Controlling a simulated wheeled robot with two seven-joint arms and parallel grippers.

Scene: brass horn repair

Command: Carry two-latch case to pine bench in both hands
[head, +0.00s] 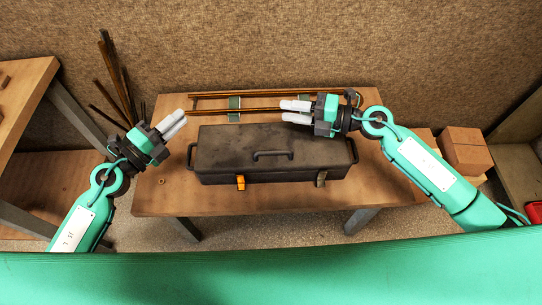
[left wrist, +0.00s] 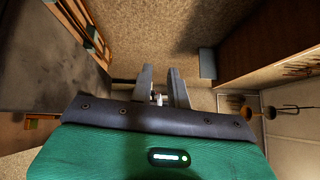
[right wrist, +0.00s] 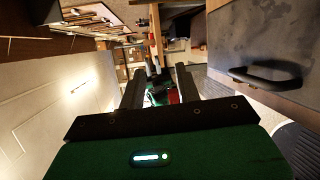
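The two-latch case (head: 270,165) is a long dark box with a top handle, a loop handle at each end and two front latches, one orange and one dark. It sits closed on a low wooden table (head: 170,195). My left gripper (head: 170,124) is open and empty, beyond the case's left end and apart from it. My right gripper (head: 290,111) is open and empty, above the case's back edge. The case also shows in the left wrist view (left wrist: 50,60) and the right wrist view (right wrist: 240,50). I cannot tell which surface is the pine bench.
Long brass-coloured rods (head: 235,110) lie behind the case. More rods (head: 118,85) stand at the back left. A wooden bench (head: 25,85) is at the left edge. Cardboard boxes (head: 466,150) sit on the right. Bare tabletop lies along the table's front left.

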